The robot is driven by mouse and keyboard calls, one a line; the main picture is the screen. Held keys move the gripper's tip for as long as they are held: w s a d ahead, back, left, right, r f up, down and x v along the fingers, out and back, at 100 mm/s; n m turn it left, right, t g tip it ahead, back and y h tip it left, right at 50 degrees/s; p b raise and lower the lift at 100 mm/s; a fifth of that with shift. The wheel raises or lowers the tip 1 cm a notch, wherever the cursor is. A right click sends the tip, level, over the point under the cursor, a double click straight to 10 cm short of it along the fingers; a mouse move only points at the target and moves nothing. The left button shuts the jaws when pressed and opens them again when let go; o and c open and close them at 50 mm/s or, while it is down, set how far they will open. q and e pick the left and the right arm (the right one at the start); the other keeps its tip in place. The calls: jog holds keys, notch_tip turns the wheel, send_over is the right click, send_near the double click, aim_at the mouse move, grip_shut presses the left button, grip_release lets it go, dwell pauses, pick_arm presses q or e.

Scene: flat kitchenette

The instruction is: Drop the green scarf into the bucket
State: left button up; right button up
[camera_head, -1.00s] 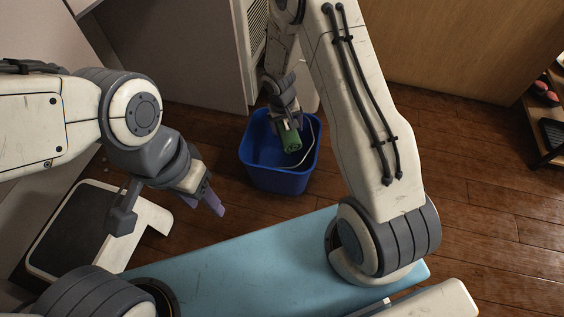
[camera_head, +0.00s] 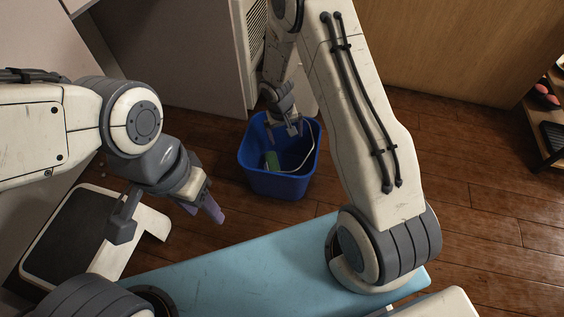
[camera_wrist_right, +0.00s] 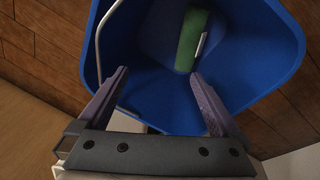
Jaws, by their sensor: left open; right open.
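The blue bucket (camera_head: 258,183) stands on the floor in the head view, and it fills much of the right wrist view (camera_wrist_right: 265,50). The green scarf (camera_head: 271,160) is a small rolled bundle with a pale label, lying inside the bucket at the bottom. It also shows in the right wrist view (camera_wrist_right: 190,38), beyond the fingertips. My right gripper (camera_head: 289,131) is open and empty above the bucket opening, pointing down into it; its fingers also show in the right wrist view (camera_wrist_right: 160,78). My left gripper (camera_head: 170,222) is open and empty, left of the bucket.
A thin light bucket handle (camera_head: 309,155) lies along the rim. A pale cabinet (camera_head: 185,60) stands behind the bucket. A wooden shelf (camera_head: 547,135) with small items is at the far right. Wooden floor (camera_head: 470,190) is clear right of the bucket.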

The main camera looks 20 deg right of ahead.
pick_arm(q)
notch_tip(320, 180, up, 5)
jog(key=p, duration=0.4)
jog(key=shift+r, duration=0.15)
pick_arm(e)
notch_tip(320, 180, up, 9)
jog(key=a, duration=0.1)
jog(key=shift+s+a, duration=0.2)
jog(key=shift+s, duration=0.2)
jog(key=shift+f, duration=0.1)
